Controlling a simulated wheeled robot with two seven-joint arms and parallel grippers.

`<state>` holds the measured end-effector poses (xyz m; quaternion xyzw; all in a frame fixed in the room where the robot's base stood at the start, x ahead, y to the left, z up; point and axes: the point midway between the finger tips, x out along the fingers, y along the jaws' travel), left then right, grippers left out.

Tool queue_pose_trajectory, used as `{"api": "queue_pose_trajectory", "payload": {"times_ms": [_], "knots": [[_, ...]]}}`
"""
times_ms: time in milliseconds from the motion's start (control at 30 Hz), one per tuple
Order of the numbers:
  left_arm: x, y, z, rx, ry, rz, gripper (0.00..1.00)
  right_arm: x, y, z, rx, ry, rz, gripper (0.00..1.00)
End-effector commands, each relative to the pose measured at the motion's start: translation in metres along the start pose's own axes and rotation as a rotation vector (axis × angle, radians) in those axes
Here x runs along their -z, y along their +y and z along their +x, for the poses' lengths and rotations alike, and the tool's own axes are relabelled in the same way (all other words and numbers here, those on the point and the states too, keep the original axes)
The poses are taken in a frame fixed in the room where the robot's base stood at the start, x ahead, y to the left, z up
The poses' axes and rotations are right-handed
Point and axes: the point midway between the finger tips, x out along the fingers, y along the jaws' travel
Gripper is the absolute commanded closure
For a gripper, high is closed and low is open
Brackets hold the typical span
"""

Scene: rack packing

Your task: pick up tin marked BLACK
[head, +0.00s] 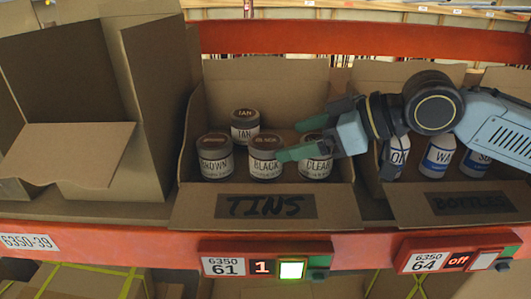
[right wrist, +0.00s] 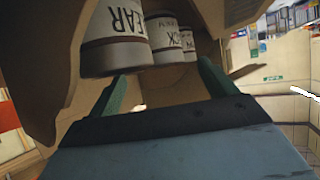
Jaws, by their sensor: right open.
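The tin marked BLACK (head: 263,165) stands upright in the front row of the cardboard box labelled TINS (head: 224,190), between the BROWN tin (head: 215,158) and the CLEAR tin (head: 316,168). A TAN tin (head: 244,125) stands behind. My right gripper (head: 290,140) is open and empty, reaching in from the right over the CLEAR tin and partly hiding it. Its lower fingertip overlaps the right edge of the BLACK tin; I cannot tell whether it touches. In the right wrist view the BLACK tin (right wrist: 162,38) shows beyond the CLEAR tin (right wrist: 110,45). My left gripper is not in view.
A box labelled BOTTLES (head: 425,206) with several white bottles stands right of the tins, beneath my right arm. Open cardboard boxes (head: 70,165) stand at left. The orange shelf edge (head: 130,238) carries a lit sign (head: 262,267) showing 1. An orange beam (head: 270,38) crosses behind.

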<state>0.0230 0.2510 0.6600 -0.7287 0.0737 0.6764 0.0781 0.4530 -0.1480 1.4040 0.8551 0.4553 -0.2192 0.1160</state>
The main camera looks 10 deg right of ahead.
Motion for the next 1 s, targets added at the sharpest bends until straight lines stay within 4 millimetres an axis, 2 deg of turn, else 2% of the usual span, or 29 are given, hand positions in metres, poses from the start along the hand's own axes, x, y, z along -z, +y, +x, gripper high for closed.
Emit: {"api": "queue_pose_trajectory", "payload": {"times_ms": [200, 400, 700, 1000], "knots": [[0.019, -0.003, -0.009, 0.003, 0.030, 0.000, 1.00, 0.007, -0.004, 0.020, 0.003, 0.000, -0.003, 0.17], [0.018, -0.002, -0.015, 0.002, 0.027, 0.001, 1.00, 0.008, -0.004, 0.048, 0.000, 0.000, 0.001, 0.17], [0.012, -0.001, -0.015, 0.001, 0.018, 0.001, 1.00, 0.006, -0.004, 0.054, -0.002, 0.000, 0.001, 0.17], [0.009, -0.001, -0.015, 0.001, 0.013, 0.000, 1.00, 0.006, -0.004, 0.054, -0.002, 0.000, 0.001, 0.55]]}}
